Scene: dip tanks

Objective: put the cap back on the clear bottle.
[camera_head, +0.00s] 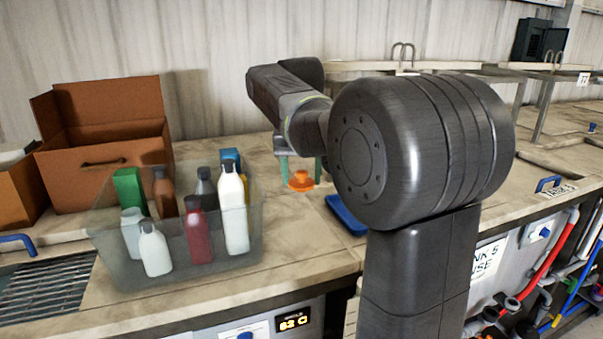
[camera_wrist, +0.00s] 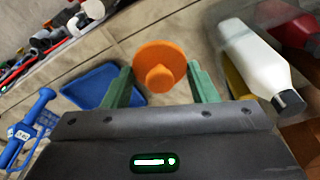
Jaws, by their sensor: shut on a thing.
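My gripper (camera_wrist: 161,75) has green fingers on either side of an orange round piece (camera_wrist: 160,58), a flat disc with a knob, and is shut on it. In the head view the orange piece (camera_head: 301,181) shows just above or at the bench top, right of the bin; I cannot tell if it touches the bench. Whether it is the cap is not certain. A pale, hazy bottle (camera_head: 132,238) stands at the left in the bin and may be the clear bottle; no dark cap shows on it.
A see-through grey bin (camera_head: 115,270) holds several bottles, including a tall white bottle (camera_head: 234,210) with a dark cap and a red bottle (camera_head: 198,235). A brown box (camera_head: 105,185) stands behind it. A blue tray (camera_head: 343,213) lies to the right.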

